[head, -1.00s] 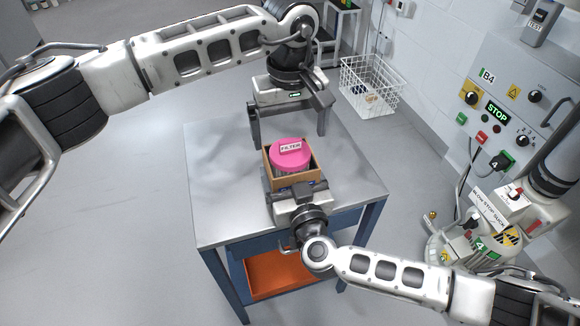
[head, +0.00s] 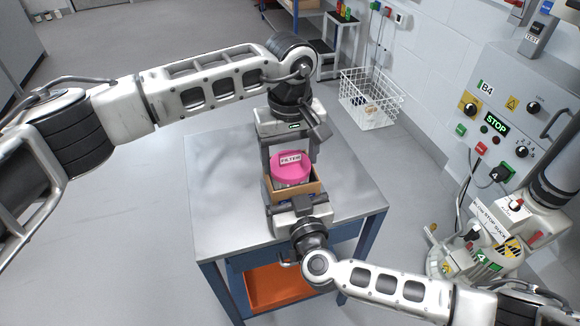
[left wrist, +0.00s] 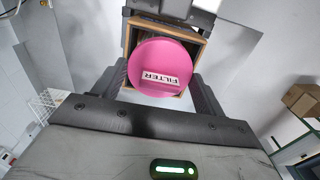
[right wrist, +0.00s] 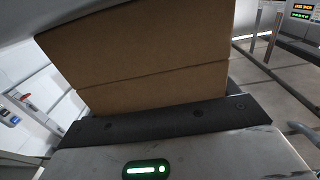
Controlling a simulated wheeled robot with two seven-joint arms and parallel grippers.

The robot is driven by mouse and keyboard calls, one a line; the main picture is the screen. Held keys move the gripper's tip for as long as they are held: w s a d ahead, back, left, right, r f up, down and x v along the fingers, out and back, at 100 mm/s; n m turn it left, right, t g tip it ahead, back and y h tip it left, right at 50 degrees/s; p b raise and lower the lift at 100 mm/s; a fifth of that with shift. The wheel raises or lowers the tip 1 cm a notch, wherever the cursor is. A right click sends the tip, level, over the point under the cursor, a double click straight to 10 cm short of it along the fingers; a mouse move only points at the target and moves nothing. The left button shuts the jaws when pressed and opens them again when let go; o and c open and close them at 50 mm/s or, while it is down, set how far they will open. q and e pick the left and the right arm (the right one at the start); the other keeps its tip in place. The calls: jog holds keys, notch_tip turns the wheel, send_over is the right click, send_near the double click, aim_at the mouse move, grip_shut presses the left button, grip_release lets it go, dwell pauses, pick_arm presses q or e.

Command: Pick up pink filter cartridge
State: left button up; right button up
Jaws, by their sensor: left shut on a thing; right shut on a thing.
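The pink filter cartridge (head: 291,169), with a white FILTER label, stands in an open cardboard box (head: 313,187) over the workbench. Its pink top rises above the rim. My left gripper (head: 289,159) comes down from the far side, its fingers on either side of the cartridge and shut on it. In the left wrist view the round pink lid (left wrist: 160,68) sits between the dark fingers, with the box (left wrist: 194,46) around it. My right gripper (head: 294,203) is shut on the near side of the box. Brown cardboard (right wrist: 140,65) fills much of the right wrist view; its fingertips are hidden.
The grey metal workbench top (head: 225,185) is clear around the box. An orange bin (head: 275,285) is below it. A white wire basket (head: 370,98) stands on the floor behind, and a control panel B4 (head: 500,110) is on the right wall.

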pick_arm(q)
notch_tip(320, 180, up, 18)
pick_arm(e)
jog(key=o, duration=1)
jog(key=shift+c, duration=0.2)
